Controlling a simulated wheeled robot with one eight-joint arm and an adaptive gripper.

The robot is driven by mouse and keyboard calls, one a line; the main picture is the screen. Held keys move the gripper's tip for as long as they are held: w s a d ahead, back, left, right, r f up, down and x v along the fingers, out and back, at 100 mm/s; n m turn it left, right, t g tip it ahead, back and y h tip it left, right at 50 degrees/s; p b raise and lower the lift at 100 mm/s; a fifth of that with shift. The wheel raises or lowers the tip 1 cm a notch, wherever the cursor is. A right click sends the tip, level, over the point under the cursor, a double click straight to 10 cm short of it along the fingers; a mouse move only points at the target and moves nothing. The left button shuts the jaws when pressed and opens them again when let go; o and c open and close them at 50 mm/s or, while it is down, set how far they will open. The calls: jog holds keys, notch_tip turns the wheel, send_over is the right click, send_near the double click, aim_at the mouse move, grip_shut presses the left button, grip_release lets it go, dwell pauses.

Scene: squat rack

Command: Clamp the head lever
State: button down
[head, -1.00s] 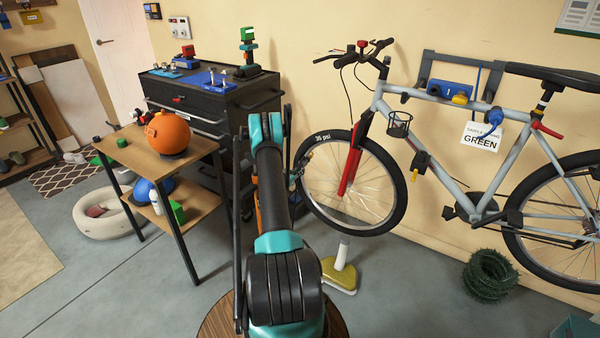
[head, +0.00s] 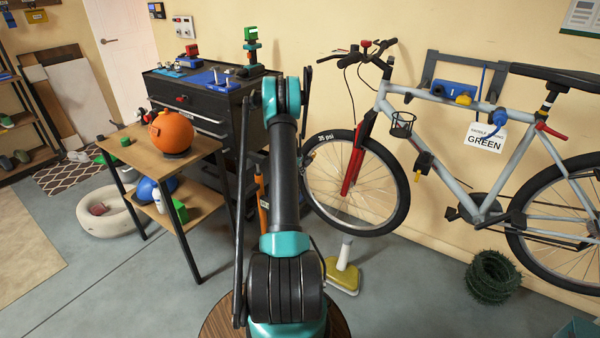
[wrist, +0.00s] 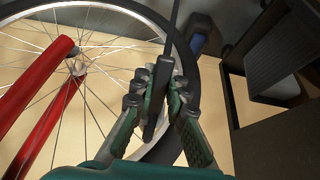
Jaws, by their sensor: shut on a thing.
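In the wrist view my gripper (wrist: 160,102) is closed around a dark, narrow bar (wrist: 156,100), which looks like the head lever. The bar stands between both fingers, and a thin black hose or rod rises behind it. Whether the lever is up or folded down, and how it meets a valve, I cannot tell. The bicycle's front wheel (wrist: 110,12) is just behind the fingers. In the head view my arm hides the gripper, which is near the left side of the front wheel (head: 393,215).
A red fork (wrist: 40,110) is left of my gripper in the wrist view. In the head view an orange upright tube (head: 263,215), a black tool cabinet (head: 225,125) and a wooden table (head: 135,150) stand to the left. A yellow-based stand (head: 344,278) is on the floor.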

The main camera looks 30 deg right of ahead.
jog(key=shift+r+g+y, duration=0.2)
jog(key=shift+g+y, duration=0.1)
jog(key=shift+y, duration=0.3)
jog(key=c, duration=1.5)
grip_release()
jog(key=v, duration=1.2)
jog(key=shift+d+r, duration=0.1)
